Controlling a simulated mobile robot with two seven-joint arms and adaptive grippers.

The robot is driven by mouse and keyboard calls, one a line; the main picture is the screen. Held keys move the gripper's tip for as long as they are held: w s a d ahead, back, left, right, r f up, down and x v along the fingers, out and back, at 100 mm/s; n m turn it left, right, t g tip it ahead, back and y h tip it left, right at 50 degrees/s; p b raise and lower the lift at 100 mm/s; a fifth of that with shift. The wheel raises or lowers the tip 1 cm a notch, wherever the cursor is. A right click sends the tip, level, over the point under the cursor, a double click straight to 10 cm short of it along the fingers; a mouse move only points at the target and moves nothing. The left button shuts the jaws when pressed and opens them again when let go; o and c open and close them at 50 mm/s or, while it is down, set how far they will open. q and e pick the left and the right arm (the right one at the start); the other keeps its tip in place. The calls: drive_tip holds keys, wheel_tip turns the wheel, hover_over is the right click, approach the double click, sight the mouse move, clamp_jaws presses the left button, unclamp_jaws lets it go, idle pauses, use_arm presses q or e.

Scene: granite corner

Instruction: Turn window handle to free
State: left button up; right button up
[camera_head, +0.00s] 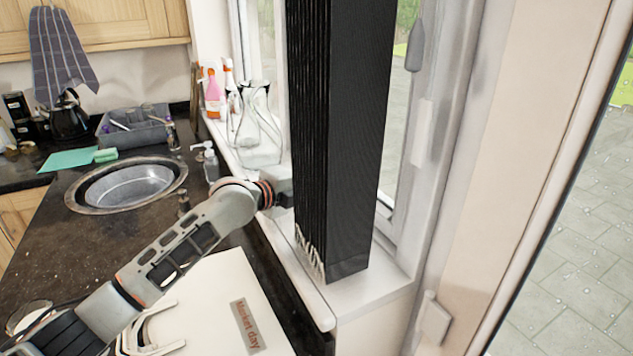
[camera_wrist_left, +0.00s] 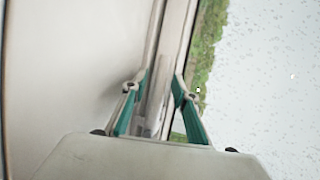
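A grey handle (camera_head: 415,46) sits high on the white window frame, right of the black folded blind, in the head view. I cannot tell whether it is the task's handle. My left arm reaches in from the left, and its gripper is hidden behind the blind in that view. In the left wrist view my left gripper (camera_wrist_left: 162,78) is open, its teal-lined fingers apart. A pale, shiny upright strip shows between the fingers; I cannot tell whether it is a handle or frame, or whether they touch it. My right gripper is not in view.
The tall black blind (camera_head: 345,150) stands over the white sill, close to my left wrist. A glass vase (camera_head: 258,135) and spray bottles (camera_head: 212,90) stand on the sill. A white box (camera_head: 215,300) lies on the dark counter below my arm. A sink (camera_head: 128,187) is at left.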

use_arm(q)
drive_tip(key=shift+w+d+f, duration=0.1)
drive_tip(key=shift+w+d, duration=0.15)
drive_tip(key=shift+w, duration=0.05)
clamp_jaws()
drive_tip(key=shift+s+r+m+t+b, duration=0.1)
drive_tip(key=shift+r+m+t+b, duration=0.45)
drive_tip(key=shift+m+b, duration=0.15)
drive_tip(key=shift+s+d+r+m+t+h+b, duration=0.1)
drive_tip(key=shift+s+r+m+t+h+b, duration=0.1)
drive_tip(key=shift+r+m+t+b, duration=0.3)
drive_tip(key=shift+s+d+r+m+t+h+b, duration=0.1)
drive_tip(key=shift+s+r+m+t+h, duration=0.1)
drive_tip(key=shift+r+m, duration=0.55)
drive_tip(key=shift+s+d+r+m+t+h+b, duration=0.1)
drive_tip(key=shift+s+r+m+t+h+b, duration=0.2)
drive_tip(key=shift+m, duration=0.55)
drive_tip(key=shift+w, duration=0.1)
unclamp_jaws()
